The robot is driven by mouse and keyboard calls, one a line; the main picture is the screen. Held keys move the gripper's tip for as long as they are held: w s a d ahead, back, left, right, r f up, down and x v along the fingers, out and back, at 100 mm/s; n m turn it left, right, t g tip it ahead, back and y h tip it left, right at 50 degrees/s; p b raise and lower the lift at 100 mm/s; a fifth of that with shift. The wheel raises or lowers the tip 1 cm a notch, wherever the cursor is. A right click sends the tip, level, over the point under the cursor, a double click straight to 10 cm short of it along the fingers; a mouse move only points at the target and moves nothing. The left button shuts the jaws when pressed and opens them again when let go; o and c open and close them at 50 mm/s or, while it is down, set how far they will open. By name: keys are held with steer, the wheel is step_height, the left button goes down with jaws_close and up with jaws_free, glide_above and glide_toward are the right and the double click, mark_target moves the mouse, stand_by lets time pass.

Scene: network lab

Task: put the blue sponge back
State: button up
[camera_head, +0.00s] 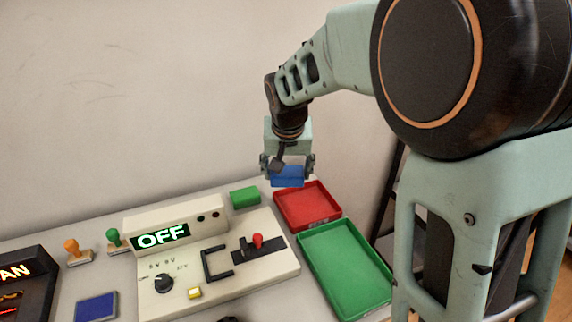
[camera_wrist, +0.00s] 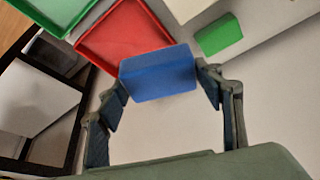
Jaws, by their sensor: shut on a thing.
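The blue sponge (camera_head: 288,177) is a small blue block held in my gripper (camera_head: 287,168). In the head view it hangs in front of the wall, by the far left corner of the red tray. In the wrist view my gripper (camera_wrist: 160,85) is shut on the sponge (camera_wrist: 158,73), with one finger at each end. The sponge overlaps the near edge of the red tray (camera_wrist: 110,35) in that view. A flat blue square (camera_head: 96,307) lies on the table at the front left.
The red tray (camera_head: 306,222) looks empty. A green tray (camera_head: 385,305) lies in front of it. A green block (camera_head: 245,197) sits left of the red tray. A beige panel (camera_head: 280,274) reading OFF, with a red-knobbed lever, fills the middle. Stamps (camera_head: 72,250) stand at left.

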steer(key=w+a, duration=0.2)
steer(key=a, duration=0.2)
steer(key=w+d+f, duration=0.1)
steer(key=w+f, duration=0.1)
steer(key=w, duration=0.1)
steer(key=w+f, duration=0.3)
steer(key=w, duration=0.1)
steer(key=w+d+f+b, duration=0.1)
steer(key=w+f, duration=0.2)
steer(key=w, duration=0.1)
steer(key=shift+w+d, duration=0.15)
steer(key=shift+d, duration=0.2)
steer(key=shift+w+d+f, duration=0.1)
steer(key=shift+w+f, duration=0.4)
steer(key=shift+f, duration=0.05)
steer(key=shift+w+d+f, duration=0.1)
steer(key=shift+w+f, duration=0.05)
steer(key=shift+f, duration=0.75)
steer(key=shift+w+f, duration=0.1)
steer(key=shift+f, duration=0.8)
steer(key=shift+f+b, duration=0.25)
steer(key=shift+b, duration=0.15)
steer(key=o, duration=1.1)
steer(key=shift+r, duration=0.1)
